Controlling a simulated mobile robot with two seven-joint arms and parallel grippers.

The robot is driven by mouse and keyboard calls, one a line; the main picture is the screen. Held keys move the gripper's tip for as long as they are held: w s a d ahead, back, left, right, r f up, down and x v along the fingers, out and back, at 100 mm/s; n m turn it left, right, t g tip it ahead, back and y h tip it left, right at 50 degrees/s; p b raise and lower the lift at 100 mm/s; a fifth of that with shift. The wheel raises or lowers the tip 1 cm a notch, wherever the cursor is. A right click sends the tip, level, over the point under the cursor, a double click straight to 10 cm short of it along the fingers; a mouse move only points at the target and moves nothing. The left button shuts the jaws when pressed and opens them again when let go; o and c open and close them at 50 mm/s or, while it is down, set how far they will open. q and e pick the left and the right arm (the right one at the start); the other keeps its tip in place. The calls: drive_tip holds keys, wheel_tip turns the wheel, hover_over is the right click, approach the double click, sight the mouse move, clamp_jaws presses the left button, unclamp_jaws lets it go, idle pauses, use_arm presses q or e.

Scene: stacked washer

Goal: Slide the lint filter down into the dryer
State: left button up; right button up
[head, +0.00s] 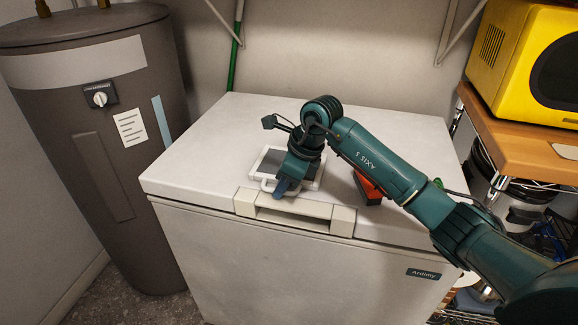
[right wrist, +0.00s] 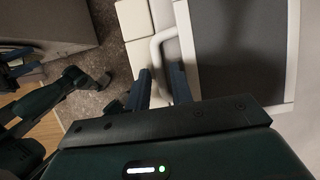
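The lint filter (head: 270,160) is a flat white frame with a dark grey panel and a white loop handle. It lies on the lid of a white chest, its handle toward the front edge. In the right wrist view the filter (right wrist: 240,50) fills the upper right, and its handle (right wrist: 157,50) reaches between my fingers. My right gripper (head: 284,188) is over the handle, pointing down. In the right wrist view its fingers (right wrist: 160,85) stand apart, one on each side of the handle bar; I see no clear grip. I see no dryer.
The white chest (head: 200,160) has a raised latch (head: 300,215) at its front. A red and black object (head: 368,188) lies right of the filter, partly behind my arm. A brown tank (head: 95,180) stands left; a shelf (head: 520,145) with a yellow appliance (head: 515,60) stands right.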

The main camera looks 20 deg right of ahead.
drive_tip(key=shift+c, duration=0.5)
clamp_jaws()
